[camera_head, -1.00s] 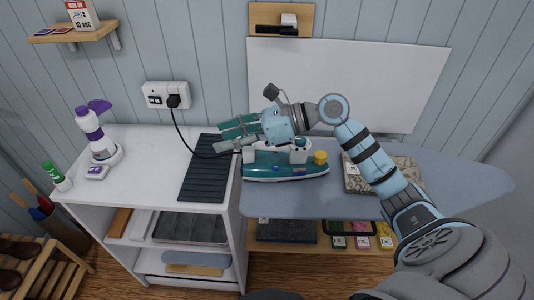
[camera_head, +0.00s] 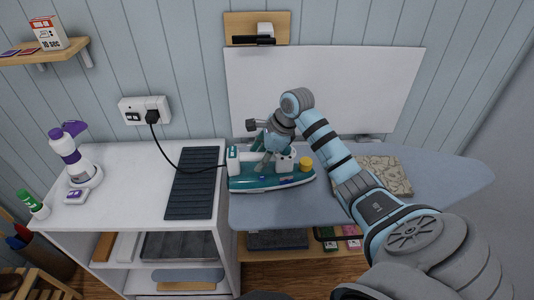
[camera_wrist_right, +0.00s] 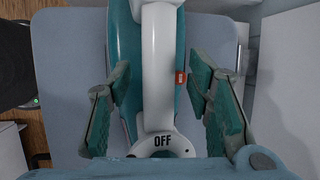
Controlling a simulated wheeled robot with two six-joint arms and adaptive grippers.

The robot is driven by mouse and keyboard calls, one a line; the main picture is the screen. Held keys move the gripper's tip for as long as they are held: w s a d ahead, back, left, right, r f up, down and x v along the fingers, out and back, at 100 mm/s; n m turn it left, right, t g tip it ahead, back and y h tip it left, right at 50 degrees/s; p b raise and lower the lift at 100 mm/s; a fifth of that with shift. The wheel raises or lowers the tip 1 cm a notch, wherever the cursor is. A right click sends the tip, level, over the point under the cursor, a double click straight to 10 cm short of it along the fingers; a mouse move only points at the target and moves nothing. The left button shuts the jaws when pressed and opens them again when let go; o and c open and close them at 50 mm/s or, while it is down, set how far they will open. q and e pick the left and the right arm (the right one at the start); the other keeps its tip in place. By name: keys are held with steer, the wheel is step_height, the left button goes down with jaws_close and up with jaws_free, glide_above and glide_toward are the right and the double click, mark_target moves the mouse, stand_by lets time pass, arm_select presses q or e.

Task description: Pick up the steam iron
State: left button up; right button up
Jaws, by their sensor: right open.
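The steam iron (camera_head: 272,180), teal with a white handle and a yellow cap, lies on the blue-grey ironing board (camera_head: 330,207). Its black cord runs left to a wall outlet. My right gripper (camera_head: 268,160) points down over the iron's handle. In the right wrist view the white handle (camera_wrist_right: 158,65) passes between the two teal-padded fingers of the right gripper (camera_wrist_right: 160,100), with a gap on each side. The fingers are open. An "OFF" label shows on the handle's near end. My left gripper is not in view.
A white shelf unit (camera_head: 120,185) with a black ribbed mat (camera_head: 193,190) stands left of the board. A purple-white bottle (camera_head: 70,155) stands on it. A folded patterned cloth (camera_head: 385,177) lies on the board, right of the iron. A white panel (camera_head: 330,85) is behind.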

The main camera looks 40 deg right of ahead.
steer(key=shift+f, duration=0.2)
steer(key=shift+a, duration=0.1)
steer(key=shift+c, duration=0.6)
steer(key=shift+r, duration=0.1)
jaws_close()
